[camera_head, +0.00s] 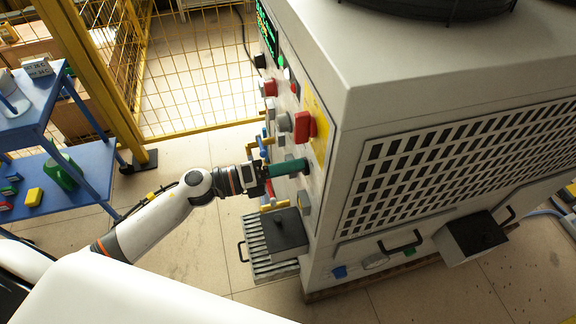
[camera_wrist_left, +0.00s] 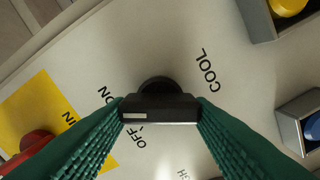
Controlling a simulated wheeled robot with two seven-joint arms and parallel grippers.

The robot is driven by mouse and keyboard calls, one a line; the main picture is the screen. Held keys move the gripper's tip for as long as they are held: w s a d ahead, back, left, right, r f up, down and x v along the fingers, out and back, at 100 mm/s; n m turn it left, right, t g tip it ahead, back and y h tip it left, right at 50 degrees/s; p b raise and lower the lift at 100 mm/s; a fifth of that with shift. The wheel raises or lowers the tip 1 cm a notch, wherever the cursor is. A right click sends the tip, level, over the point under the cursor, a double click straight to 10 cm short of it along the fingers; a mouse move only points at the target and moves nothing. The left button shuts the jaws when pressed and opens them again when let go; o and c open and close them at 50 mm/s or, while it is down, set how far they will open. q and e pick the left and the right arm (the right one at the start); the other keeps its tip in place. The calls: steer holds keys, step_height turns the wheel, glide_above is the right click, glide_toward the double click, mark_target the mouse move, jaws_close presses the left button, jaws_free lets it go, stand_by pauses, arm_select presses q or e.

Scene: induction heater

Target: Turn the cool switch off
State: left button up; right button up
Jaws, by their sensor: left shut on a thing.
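The cool switch (camera_wrist_left: 160,105) is a black rotary knob on the pale panel in the left wrist view. The printed words COOL, ON and OFF surround it, and its pale-marked face lies between ON and OFF. My left gripper (camera_wrist_left: 160,112) has its green ribbed fingers shut on the knob's two sides. In the head view my left gripper (camera_head: 288,168) reaches the panel of the big grey machine (camera_head: 375,115) from the left, and the knob is hidden there. My right gripper does not show.
A red switch (camera_head: 304,126) on a yellow plate sits above my gripper, and a red part (camera_wrist_left: 36,141) shows in the wrist view. Yellow (camera_wrist_left: 287,7) and blue (camera_wrist_left: 313,127) buttons are nearby. A grey box (camera_head: 285,230) juts out below. A blue shelf (camera_head: 40,190) stands left.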

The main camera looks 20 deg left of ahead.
arm_select(q)
steer(key=shift+f+n+p, duration=0.1)
steer(key=shift+n+p, duration=2.7)
steer(key=shift+n, duration=1)
steer(key=shift+f, duration=0.1)
steer(key=o, duration=1)
steer(key=b+v, duration=0.2)
steer(key=v, duration=1)
steer(key=shift+b, duration=0.3)
